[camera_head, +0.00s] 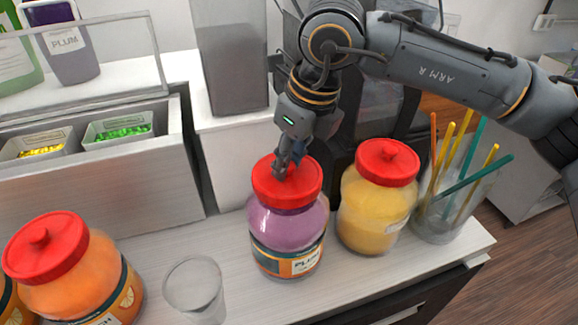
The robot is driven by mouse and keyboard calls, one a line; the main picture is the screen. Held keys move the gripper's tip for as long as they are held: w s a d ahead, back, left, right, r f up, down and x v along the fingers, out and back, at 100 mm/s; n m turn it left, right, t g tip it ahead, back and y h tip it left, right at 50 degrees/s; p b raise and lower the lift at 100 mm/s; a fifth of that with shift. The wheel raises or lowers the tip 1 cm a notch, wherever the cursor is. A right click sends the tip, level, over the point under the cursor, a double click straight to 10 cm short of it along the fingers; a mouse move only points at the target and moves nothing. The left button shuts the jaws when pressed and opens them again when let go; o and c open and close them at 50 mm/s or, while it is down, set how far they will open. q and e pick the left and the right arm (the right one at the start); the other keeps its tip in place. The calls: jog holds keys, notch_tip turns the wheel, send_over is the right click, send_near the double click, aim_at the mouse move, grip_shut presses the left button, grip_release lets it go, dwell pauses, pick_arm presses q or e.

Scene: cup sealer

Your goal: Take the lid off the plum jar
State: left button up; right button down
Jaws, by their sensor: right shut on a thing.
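The plum jar (287,232) stands upright on the counter, with purple contents and a dark label reading PLUM. Its red lid (300,190) sits on top of the jar. My right gripper (285,168) comes down from above, shut on the lid at its top middle. The lid's knob is hidden behind the fingers. My left gripper is not in view.
A yellow jar (372,210) with a red lid stands close on the right, beside a glass of colored straws (450,205). An empty clear cup (195,288) and an orange jar (78,275) stand on the left. The counter's front edge runs below.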

jog(key=s+r+b, duration=0.1)
jog(key=r, duration=0.1)
jog(key=s+d+r+b, duration=0.1)
jog(key=r, duration=0.1)
jog(key=s+d+r+b, duration=0.1)
jog(key=r, duration=0.1)
jog(key=shift+s+r, duration=0.1)
jog(key=shift+s, duration=0.1)
jog(key=s+d+r+b, duration=0.3)
jog(key=s+d+r, duration=0.1)
jog(key=s, duration=0.5)
jog(key=shift+d+r, duration=0.4)
jog(key=shift+r, duration=0.35)
